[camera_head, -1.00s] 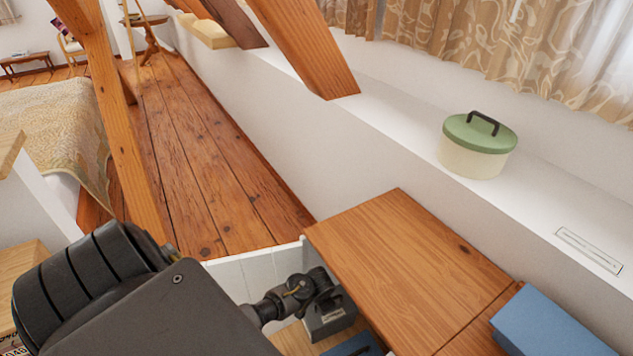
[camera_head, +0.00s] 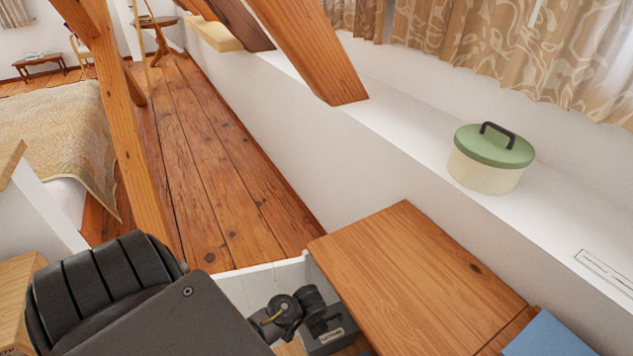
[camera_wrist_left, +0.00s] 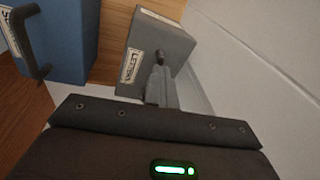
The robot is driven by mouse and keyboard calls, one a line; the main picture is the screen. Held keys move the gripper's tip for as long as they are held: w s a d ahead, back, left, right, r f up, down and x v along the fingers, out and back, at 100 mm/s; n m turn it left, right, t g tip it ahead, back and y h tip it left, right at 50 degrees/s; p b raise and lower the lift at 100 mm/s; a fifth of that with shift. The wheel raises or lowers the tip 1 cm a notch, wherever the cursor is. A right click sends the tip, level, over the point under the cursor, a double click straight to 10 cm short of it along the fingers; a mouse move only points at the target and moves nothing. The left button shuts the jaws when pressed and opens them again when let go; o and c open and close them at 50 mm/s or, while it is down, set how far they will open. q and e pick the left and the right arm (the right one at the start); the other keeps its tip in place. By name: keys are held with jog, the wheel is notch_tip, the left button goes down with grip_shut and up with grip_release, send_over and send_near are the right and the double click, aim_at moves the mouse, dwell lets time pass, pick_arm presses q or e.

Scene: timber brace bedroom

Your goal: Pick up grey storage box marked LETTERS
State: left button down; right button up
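The grey storage box (camera_head: 333,341) sits inside an open white drawer beside the wooden cabinet top, partly hidden by my left gripper (camera_head: 324,322). In the left wrist view the grey box (camera_wrist_left: 180,45) shows a white label reading LETTERS and a dark handle. My left gripper's fingers (camera_wrist_left: 160,78) are close together at that handle and look shut on it. The contact is small and partly hidden. The box appears to rest on the drawer floor. My right gripper is not in view.
A blue box (camera_wrist_left: 68,40) with a dark handle lies beside the grey one. The drawer's white wall (camera_head: 262,283) is close by. A green-lidded tin (camera_head: 490,160) stands on the ledge. A slanted timber brace (camera_head: 135,150) rises at left.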

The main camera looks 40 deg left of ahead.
pick_arm(q)
jog(key=s+a, duration=0.2)
jog(key=s, duration=0.5)
jog(key=s+a, duration=0.2)
jog(key=s, duration=0.6)
jog(key=shift+a, duration=0.25)
jog(key=c, duration=2.2)
grip_release()
jog(key=shift+c, duration=2.2)
grip_release()
notch_tip(320, 180, up, 10)
jog(key=s+d+p, duration=0.1)
jog(key=p, duration=0.4)
jog(key=shift+s+d+r+p, duration=0.15)
jog(key=shift+r+p, duration=0.15)
jog(key=shift+r, duration=0.1)
jog(key=shift+c, duration=0.4)
